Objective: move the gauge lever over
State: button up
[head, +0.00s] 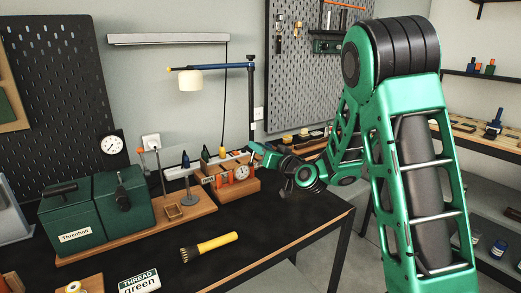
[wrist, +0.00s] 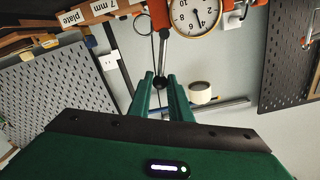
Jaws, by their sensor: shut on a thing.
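The gauge (head: 242,172), a round white dial, sits at the right front of a wooden block (head: 232,189) on the bench. In the wrist view, which is upside down, the dial (wrist: 195,12) is at the top beside orange parts. A thin lever ending in a dark round knob (wrist: 159,82) reaches down from there between my fingertips. My gripper (wrist: 161,77) is shut on the lever at its knob; the fingers stand close on either side. In the head view my gripper (head: 254,149) is just above and right of the dial, and the lever is hard to make out.
A dark green box (head: 72,214) stands on a wooden board left of the block. Small pointed tools stand behind the gauge. A desk lamp (head: 191,80) stands behind. The right bench top is mostly clear.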

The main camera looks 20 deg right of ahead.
jog(key=shift+w+d+f, duration=0.15)
jog(key=shift+d+f, duration=0.1)
jog(key=shift+d, duration=0.2)
jog(key=shift+w+d+f, duration=0.15)
jog(key=shift+d+f, duration=0.1)
jog(key=shift+d, duration=0.2)
jog(key=shift+w+d+f, duration=0.1)
jog(key=shift+d+f, duration=0.3)
jog(key=shift+d, duration=0.05)
jog(key=o, duration=0.9)
